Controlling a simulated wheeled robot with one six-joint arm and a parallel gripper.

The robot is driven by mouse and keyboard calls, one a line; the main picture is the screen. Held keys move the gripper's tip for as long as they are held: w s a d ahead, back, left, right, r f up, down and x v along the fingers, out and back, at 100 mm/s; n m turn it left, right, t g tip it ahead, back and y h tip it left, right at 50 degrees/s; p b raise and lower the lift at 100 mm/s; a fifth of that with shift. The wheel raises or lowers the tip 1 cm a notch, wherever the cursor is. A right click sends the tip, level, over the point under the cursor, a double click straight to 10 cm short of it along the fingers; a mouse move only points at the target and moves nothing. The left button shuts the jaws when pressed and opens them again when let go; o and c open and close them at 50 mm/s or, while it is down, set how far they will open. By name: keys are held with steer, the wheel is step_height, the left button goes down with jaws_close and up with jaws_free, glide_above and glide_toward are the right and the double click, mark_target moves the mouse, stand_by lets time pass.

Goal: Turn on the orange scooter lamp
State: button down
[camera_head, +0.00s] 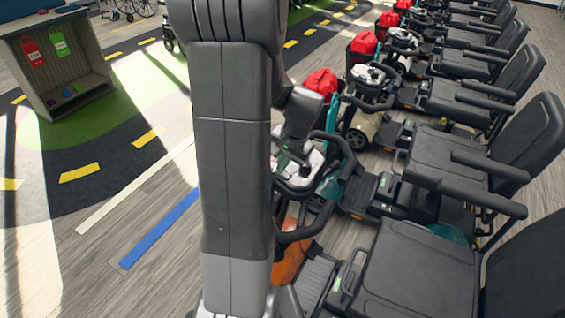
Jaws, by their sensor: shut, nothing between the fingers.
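The orange scooter is the nearest in the row. Part of its orange body (290,258) shows low, just right of my arm, with its dark footboard (315,280) and black seat (410,270) to the right. A grey and white control console (312,166) with black loop handles stands above the orange body; I cannot tell for sure that it belongs to this scooter. My gripper (285,165) is shut and empty, pointing down over the console. Its tips are partly hidden by my arm, and contact is unclear. I cannot make out the lamp or its switch.
A teal scooter (362,190) stands close behind, and several more recede to the upper right. A red bag (320,82) sits beyond the console. A grey cabinet (102,88) with coloured tags stands upper left. Floor at left is clear, with a blue stripe (160,228).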

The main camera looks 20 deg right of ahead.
steer(key=shift+f, duration=0.1)
steer(key=shift+w+a+f, duration=0.1)
steer(key=shift+f, duration=0.1)
stand_by(0.5)
steer(key=shift+s+d+r, duration=0.1)
steer(key=shift+s+d, duration=0.5)
steer(key=shift+r, duration=0.55)
steer(key=p+v, duration=0.1)
steer(key=v, duration=1.2)
steer(key=shift+p, duration=0.4)
